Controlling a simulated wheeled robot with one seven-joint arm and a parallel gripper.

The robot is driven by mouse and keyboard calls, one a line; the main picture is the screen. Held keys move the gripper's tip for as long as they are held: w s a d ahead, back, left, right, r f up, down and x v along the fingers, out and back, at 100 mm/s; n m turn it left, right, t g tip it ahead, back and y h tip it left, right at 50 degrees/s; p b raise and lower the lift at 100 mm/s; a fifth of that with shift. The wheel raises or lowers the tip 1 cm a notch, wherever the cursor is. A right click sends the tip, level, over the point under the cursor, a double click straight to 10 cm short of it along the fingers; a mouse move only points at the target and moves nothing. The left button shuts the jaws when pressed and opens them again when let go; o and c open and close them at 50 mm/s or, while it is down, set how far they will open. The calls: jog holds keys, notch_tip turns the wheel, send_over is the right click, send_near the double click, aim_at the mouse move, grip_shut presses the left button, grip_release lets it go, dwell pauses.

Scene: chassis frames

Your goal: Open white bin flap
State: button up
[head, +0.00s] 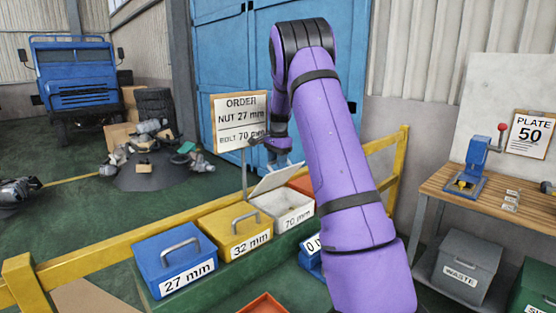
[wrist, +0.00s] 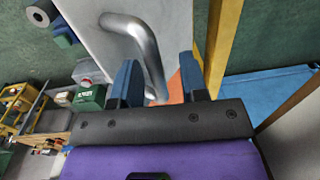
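My gripper (head: 283,160) is just above and behind the raised flap, partly hidden by my arm. In the wrist view the pale flap (wrist: 95,45) carries a curved metal handle (wrist: 147,48). The handle's lower end lies between my two blue fingers (wrist: 160,82). The fingers are apart, with a gap on the handle's right; contact with the left finger is unclear.
The blue 27 mm bin (head: 174,259) and yellow 32 mm bin (head: 235,231) are to the left, flaps down. An orange bin (head: 302,184) is to the right, partly hidden by my arm. A yellow rail (head: 110,252) runs behind the bins.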

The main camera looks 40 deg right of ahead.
notch_tip(320, 180, up, 11)
jog(key=shift+s, duration=0.4)
jog(key=shift+d, duration=0.1)
jog(key=shift+c, duration=0.2)
jog(key=shift+s+a, duration=0.1)
jog(key=shift+a, duration=0.1)
grip_shut()
jog(key=n+t+h, duration=0.1)
jog(key=t+h, duration=0.4)
send_over(273, 174)
jog(key=s+d, duration=0.1)
jog(key=s, duration=0.2)
notch_tip(273, 174, down, 3)
jog(key=shift+w+x, duration=0.1)
jog(key=shift+x, duration=2.35)
jog(key=shift+w+x, duration=0.15)
jog(key=shift+x, duration=2.3)
